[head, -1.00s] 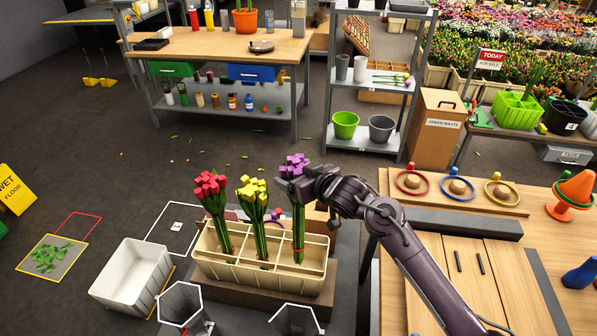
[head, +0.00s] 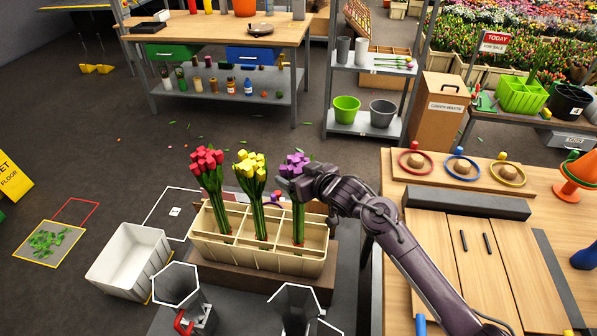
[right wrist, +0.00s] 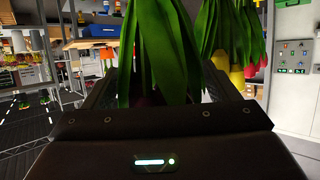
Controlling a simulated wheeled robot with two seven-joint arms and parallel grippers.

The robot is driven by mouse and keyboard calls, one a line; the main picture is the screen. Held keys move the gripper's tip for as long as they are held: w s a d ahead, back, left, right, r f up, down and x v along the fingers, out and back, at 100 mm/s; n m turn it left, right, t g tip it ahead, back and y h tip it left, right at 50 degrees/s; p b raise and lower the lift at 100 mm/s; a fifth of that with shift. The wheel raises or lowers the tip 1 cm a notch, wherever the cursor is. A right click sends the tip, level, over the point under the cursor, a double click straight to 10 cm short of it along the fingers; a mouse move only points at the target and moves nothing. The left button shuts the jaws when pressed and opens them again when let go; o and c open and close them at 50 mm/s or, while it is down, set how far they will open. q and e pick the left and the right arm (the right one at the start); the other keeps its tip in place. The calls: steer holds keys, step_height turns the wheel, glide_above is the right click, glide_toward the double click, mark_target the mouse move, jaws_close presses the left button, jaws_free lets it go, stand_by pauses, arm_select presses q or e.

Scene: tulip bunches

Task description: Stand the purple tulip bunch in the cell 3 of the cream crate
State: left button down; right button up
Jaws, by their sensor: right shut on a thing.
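The purple tulip bunch (head: 298,218) is upright over the right-hand cell of the cream crate (head: 258,263), its lower stems within that cell's outline. I cannot tell whether its foot touches the cell floor. My right gripper (head: 287,187) is shut on the purple tulip bunch just below its flowers. In the right wrist view, green leaves (right wrist: 160,60) fill the space between the fingers. A red tulip bunch (head: 214,205) stands in the left cell and a yellow one (head: 259,215) in the middle cell. My left gripper is not in view.
A white bin (head: 128,260) stands left of the crate. A wooden table (head: 425,270) with coloured rings is on the right, near my right arm.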

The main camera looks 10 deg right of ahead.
steer(key=shift+f, duration=0.2)
stand_by(0.4)
steer(key=shift+f, duration=0.4)
steer(key=o, duration=1.1)
steer(key=shift+b+v, duration=0.8)
steer(key=shift+v, duration=3.15)
steer(key=shift+f, duration=0.1)
